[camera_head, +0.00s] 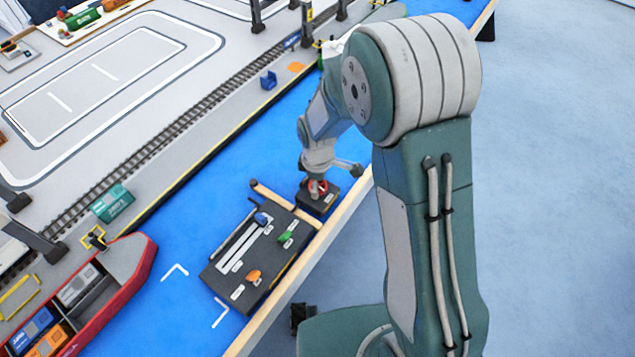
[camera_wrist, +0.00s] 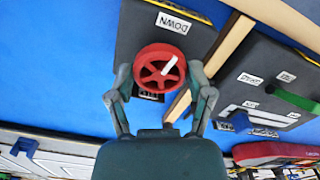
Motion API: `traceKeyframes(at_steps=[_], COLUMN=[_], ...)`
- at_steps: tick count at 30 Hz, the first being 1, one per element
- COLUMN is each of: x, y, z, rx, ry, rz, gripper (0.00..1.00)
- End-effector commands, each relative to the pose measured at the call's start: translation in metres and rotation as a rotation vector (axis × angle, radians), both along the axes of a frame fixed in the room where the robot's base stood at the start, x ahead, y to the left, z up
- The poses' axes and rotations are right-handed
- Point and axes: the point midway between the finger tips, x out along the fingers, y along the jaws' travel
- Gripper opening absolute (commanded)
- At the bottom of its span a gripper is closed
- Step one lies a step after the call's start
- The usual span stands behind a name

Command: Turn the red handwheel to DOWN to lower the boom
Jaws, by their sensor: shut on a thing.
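The red handwheel (camera_wrist: 150,66) sits on a small dark box (camera_wrist: 128,35) in the wrist view. A white mark on the wheel slants up and to the right from its middle. A DOWN label (camera_wrist: 173,23), upside down in this view, lies on the box above the wheel. Another label below the wheel is partly hidden and cannot be read. My gripper (camera_wrist: 160,76) has one finger on each side of the wheel and is shut on its rim. In the head view, my gripper (camera_head: 318,176) reaches down over the red wheel (camera_head: 323,185) on the box (camera_head: 312,203).
A dark control panel (camera_head: 215,277) with blue, green and orange levers stands beside the box. A wooden rail (camera_head: 335,213) edges the blue surface. A red ship (camera_head: 132,278) lies at the lower left. Open blue surface (camera_head: 185,240) lies left of the panel.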

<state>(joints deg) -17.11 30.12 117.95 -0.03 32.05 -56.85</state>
Motion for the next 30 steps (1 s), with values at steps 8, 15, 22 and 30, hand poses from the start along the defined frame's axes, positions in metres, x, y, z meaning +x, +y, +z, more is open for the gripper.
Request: traceKeyframes(at_steps=[8, 15, 22, 30], x=[0.0046, 0.0046, 0.0046, 0.0045], y=[0.002, 0.0021, 0.0021, 0.0022], z=[0.0027, 0.0028, 0.0028, 0.0028], rx=[0.005, 0.004, 0.004, 0.004], ry=[-0.016, -0.016, -0.016, -0.015], rz=[0.151, 0.211, 0.222, 0.222], gripper=[0.2, 0.2, 0.2, 0.81])
